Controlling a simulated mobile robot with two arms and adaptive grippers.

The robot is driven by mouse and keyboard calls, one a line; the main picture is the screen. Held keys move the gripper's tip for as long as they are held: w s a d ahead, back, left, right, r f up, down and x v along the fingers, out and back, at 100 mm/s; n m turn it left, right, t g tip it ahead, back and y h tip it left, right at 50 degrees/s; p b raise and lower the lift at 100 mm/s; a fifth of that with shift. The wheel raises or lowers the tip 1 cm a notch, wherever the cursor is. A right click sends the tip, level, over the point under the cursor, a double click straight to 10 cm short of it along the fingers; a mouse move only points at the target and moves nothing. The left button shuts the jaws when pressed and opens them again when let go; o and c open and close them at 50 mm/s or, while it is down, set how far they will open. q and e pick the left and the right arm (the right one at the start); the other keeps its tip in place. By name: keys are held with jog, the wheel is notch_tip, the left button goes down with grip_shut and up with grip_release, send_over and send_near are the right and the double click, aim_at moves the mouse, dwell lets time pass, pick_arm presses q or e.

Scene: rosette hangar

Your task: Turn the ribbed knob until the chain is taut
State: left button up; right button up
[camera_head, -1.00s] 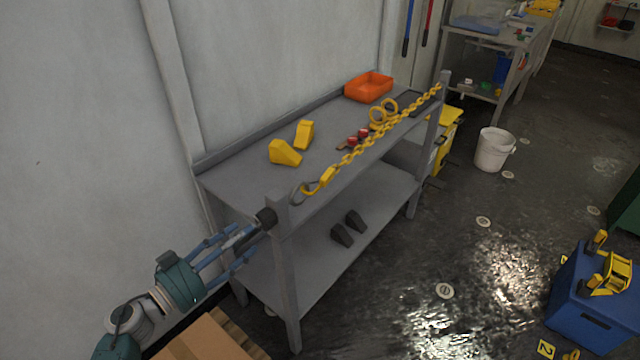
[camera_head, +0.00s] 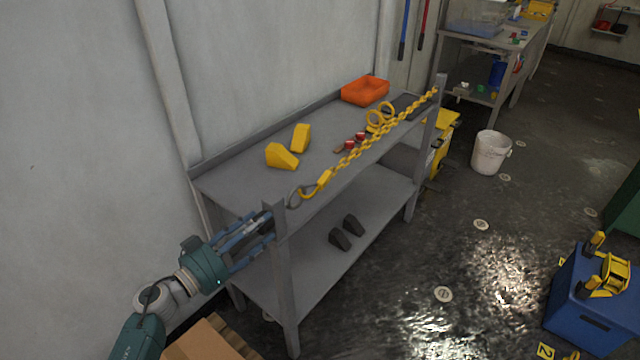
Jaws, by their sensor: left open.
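The yellow chain (camera_head: 372,140) runs along the front of the grey bench (camera_head: 235,187), from a hook near the left front post to the far right post. It looks nearly straight with little sag. The ribbed knob (camera_head: 267,220) is a dark piece on the outer left side of the near post, largely hidden by my fingers. My left gripper (camera_head: 262,222) is open, with its blue fingers reaching around the knob. I cannot tell whether the fingers touch it. My right gripper is not in view.
Dark wedges (camera_head: 340,239) sit on the lower shelf. A cardboard box (camera_head: 205,343) stands below my left arm. A white bucket (camera_head: 490,152) and blue box (camera_head: 590,305) stand right.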

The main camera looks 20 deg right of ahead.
pick_arm(q)
jog(key=n+p, duration=1.2)
jog(key=n, duration=1.3)
jog(key=shift+p, duration=0.35)
